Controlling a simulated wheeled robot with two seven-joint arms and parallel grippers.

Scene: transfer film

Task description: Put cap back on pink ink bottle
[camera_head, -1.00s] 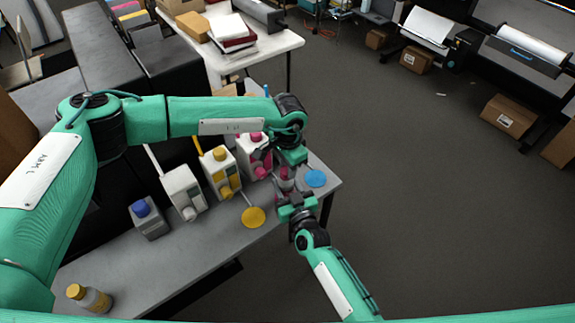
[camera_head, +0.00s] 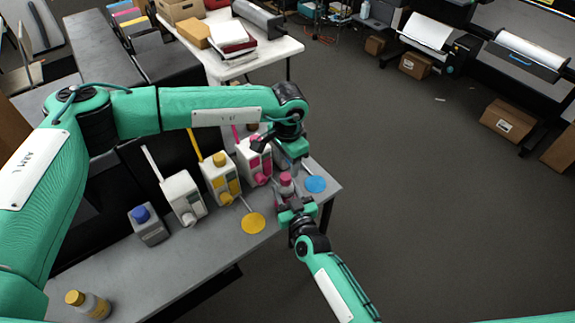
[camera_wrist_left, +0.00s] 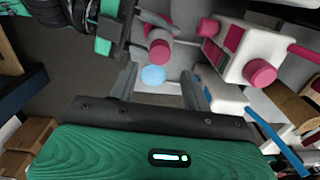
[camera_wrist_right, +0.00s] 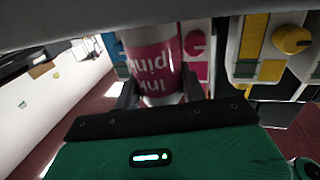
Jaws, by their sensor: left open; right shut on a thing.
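The pink ink bottle (camera_head: 287,190) is upright at the table's right end, with its pink-and-white label reading "Ink pink" in the right wrist view (camera_wrist_right: 152,65). My right gripper (camera_head: 292,208) is shut around its lower part. A pink cap (camera_head: 285,177) sits on top of the bottle; it also shows in the left wrist view (camera_wrist_left: 159,51). How tightly it sits, I cannot tell. My left gripper (camera_head: 293,163) is open and empty, just above and behind the cap; its two fingers also show apart in the left wrist view (camera_wrist_left: 160,80).
White ink tanks with pink (camera_head: 254,160), yellow (camera_head: 220,178) and grey (camera_head: 184,198) fittings stand behind. A blue disc (camera_head: 315,184) and a yellow disc (camera_head: 252,223) lie nearby.

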